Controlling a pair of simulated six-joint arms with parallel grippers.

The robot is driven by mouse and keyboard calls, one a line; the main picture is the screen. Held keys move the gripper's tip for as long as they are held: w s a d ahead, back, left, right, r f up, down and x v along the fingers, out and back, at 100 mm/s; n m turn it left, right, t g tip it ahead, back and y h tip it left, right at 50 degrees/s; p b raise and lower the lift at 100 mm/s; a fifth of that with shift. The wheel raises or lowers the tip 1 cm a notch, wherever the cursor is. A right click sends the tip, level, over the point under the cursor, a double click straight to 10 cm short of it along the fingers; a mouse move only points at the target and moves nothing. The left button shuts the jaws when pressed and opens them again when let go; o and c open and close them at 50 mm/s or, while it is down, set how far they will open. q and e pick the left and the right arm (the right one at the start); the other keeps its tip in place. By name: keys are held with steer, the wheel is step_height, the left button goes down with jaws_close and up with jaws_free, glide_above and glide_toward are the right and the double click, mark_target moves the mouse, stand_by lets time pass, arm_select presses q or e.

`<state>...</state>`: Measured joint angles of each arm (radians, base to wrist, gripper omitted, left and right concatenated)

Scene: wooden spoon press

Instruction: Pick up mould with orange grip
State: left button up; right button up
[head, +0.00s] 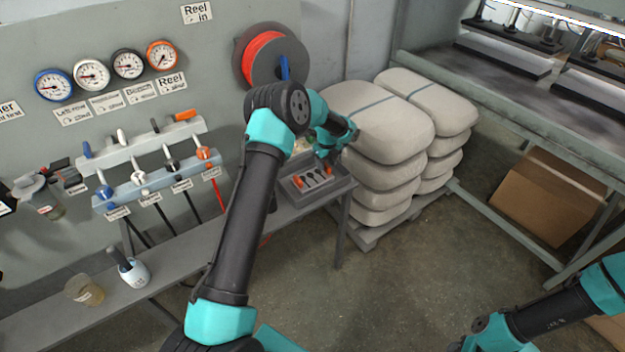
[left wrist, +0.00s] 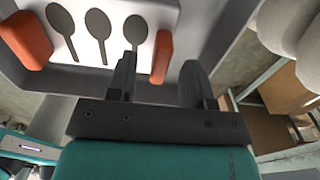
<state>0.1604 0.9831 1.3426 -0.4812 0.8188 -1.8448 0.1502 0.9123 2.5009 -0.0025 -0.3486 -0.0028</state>
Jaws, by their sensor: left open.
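The mould (head: 313,182) is a pale plate with dark spoon-shaped hollows and an orange grip at each end. It sits in a grey tray at the end of the bench. In the left wrist view the mould (left wrist: 82,62) fills the upper left, with one orange grip (left wrist: 25,42) at far left and the other orange grip (left wrist: 161,55) at right. My left gripper (head: 326,165) is over the tray. Its open fingers (left wrist: 158,75) show on either side of the right-hand orange grip in the wrist picture; contact cannot be told.
The grey tray (head: 339,190) has raised walls close around the mould. Stacked pale sacks (head: 385,125) stand right beside the bench end. A cable reel (head: 268,55), gauges and levers are on the wall panel behind. A cup (head: 134,273) and a jar (head: 84,290) stand farther left.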

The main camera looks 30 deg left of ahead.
arm_select(q)
step_height(320, 180, down, 2)
stand_by(0.5)
jaws_close()
stand_by(0.3)
steer(key=shift+r, duration=0.1)
